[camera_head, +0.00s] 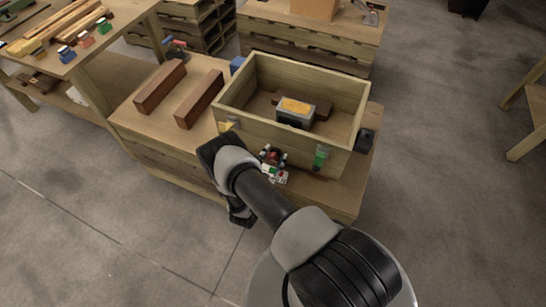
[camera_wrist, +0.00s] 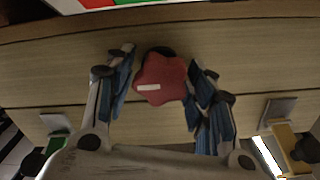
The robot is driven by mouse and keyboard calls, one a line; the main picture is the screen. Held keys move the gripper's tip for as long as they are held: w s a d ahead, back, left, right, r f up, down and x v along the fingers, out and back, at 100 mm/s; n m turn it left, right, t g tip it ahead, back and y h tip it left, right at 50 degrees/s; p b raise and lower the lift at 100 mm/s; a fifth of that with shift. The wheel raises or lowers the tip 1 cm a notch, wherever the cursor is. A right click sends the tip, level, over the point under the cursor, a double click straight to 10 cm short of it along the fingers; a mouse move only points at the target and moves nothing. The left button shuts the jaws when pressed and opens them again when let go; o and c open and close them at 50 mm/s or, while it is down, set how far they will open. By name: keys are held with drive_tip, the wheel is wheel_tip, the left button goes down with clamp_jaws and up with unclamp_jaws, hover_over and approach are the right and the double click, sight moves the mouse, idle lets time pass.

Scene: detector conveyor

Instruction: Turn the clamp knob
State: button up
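A red, lobed clamp knob (camera_wrist: 162,80) with a white bar on its face is in the middle of the wrist view, in front of a planked wooden face. My gripper (camera_wrist: 161,68) is open, with one blue-padded finger on each side of the knob. The right finger looks very near the knob; a small gap shows at the left. I cannot tell whether either finger touches it. In the head view, a small red part shows at the front of the wooden box (camera_head: 248,107), beside my arm, and my gripper is mostly hidden there.
A grey block with a yellow top (camera_head: 296,109) lies in the box. A green clip (camera_head: 320,158) and a yellow clip (camera_head: 227,127) sit on its front. Two brown bars (camera_head: 160,87) lie on the bench to the left. Open floor surrounds the bench's front.

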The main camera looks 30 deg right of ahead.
drive_tip(key=c, duration=0.7)
drive_tip(key=shift+c, duration=0.2)
drive_tip(key=shift+m, duration=0.4)
drive_tip(key=m, duration=0.3)
drive_tip(key=shift+s+m+p, duration=0.1)
drive_tip(key=shift+m+p, duration=0.25)
drive_tip(key=shift+m, duration=0.05)
drive_tip(key=m, duration=0.4)
drive_tip(key=shift+f+p, duration=0.1)
drive_tip(key=shift+p, duration=0.3)
drive_tip(key=m+p, duration=0.1)
drive_tip(key=m, duration=0.3)
drive_tip(key=shift+d, duration=0.1)
drive_tip(key=shift+f+m+p, duration=0.2)
drive_tip(key=shift+m+p, duration=0.2)
drive_tip(key=shift+m, duration=1.7)
